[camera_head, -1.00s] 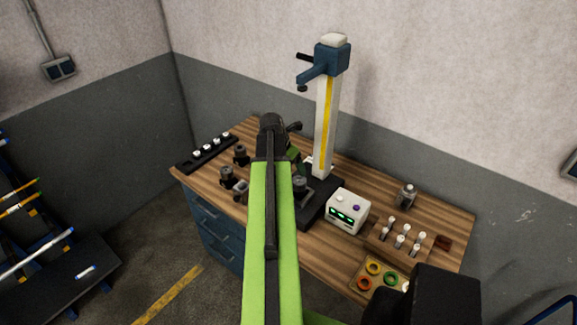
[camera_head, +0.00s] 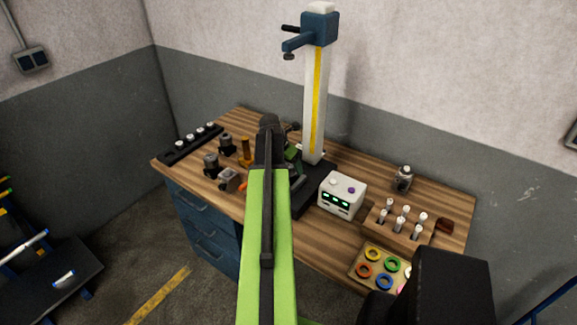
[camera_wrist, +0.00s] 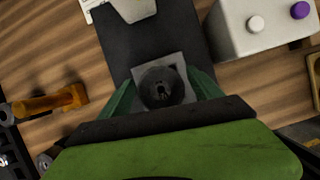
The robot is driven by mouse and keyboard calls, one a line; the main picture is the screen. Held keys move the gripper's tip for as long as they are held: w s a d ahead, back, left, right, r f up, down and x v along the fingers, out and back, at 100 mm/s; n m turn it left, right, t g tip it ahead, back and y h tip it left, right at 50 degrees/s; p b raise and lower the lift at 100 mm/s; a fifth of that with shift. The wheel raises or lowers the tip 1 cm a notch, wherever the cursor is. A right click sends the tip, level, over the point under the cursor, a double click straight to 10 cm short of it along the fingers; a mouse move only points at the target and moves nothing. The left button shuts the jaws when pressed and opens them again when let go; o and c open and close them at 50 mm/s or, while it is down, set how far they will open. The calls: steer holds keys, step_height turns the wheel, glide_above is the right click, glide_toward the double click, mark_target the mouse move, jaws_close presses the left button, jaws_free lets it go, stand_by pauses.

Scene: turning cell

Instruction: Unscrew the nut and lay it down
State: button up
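In the wrist view a dark round part (camera_wrist: 162,88) with a hole in its top sits on a light grey square plate (camera_wrist: 181,61) on a black base. I cannot tell whether this round part is the nut itself. My gripper (camera_wrist: 163,80) has its two green fingers apart, one on each side of the round part. Plate shows between the part and the fingers, so they look open around it. In the head view my own arm hides the round part, and only a little green of my gripper (camera_head: 291,153) shows beside the press column (camera_head: 313,105).
A white box with green displays (camera_head: 342,193) stands right of the black base. A peg block (camera_head: 400,225) and a tray of coloured rings (camera_head: 359,264) are at the right.

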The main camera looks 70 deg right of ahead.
steer(key=c, duration=1.2)
steer(key=o, duration=1.5)
steer(key=shift+c, duration=0.2)
steer(key=shift+r, duration=0.1)
steer(key=p+v, duration=1.6)
steer(key=v, duration=0.1)
steer(key=shift+r, duration=0.1)
